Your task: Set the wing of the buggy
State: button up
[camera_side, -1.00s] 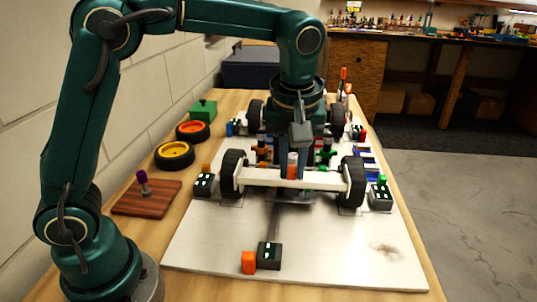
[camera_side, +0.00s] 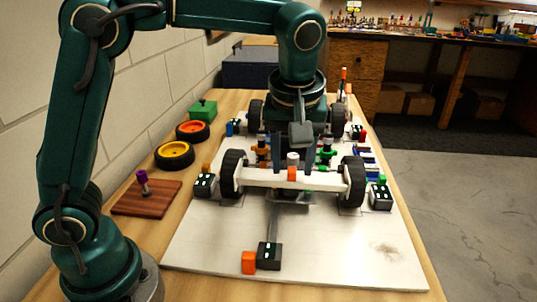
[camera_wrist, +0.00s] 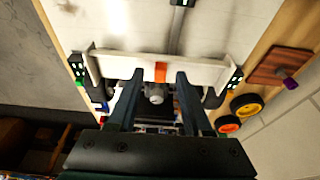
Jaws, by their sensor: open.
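The wing is a long white bar (camera_side: 262,175) with an orange middle mark (camera_side: 291,174), lying level across the near end of the buggy between two black wheels (camera_side: 232,174). In the wrist view the white bar (camera_wrist: 205,72) crosses ahead of my fingers. My gripper (camera_wrist: 160,82) is open, its two fingers spread to either side of the orange mark and a grey round-topped post (camera_wrist: 155,95). In the side view my gripper (camera_side: 293,152) hangs over the near end of the buggy, pointing down. Nothing shows between the fingers as held. The wing's seat is hidden.
A white board (camera_side: 340,255) carries the buggy and several black blocks, one (camera_side: 269,255) beside an orange cube (camera_side: 249,263). A wooden block with a purple-topped pin (camera_side: 145,185), yellow (camera_side: 175,155) and orange-hubbed (camera_side: 193,131) wheels, and a green box (camera_side: 203,109) stand left. The near right board is clear.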

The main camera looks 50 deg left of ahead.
jog(key=shift+v, duration=1.9)
jog(key=s+a+r+t, duration=0.2)
jog(key=s+a+r, duration=0.25)
jog(key=s, duration=0.25)
jog(key=s+f+m+t+h, duration=0.1)
jog(key=s+f+m+h, duration=0.1)
jog(key=s+f+m, duration=0.5)
jog(key=shift+s+d+f+m, duration=0.25)
jog(key=shift+d+f+m, duration=0.05)
jog(key=shift+f+m, duration=0.65)
jog(key=shift+r, duration=0.1)
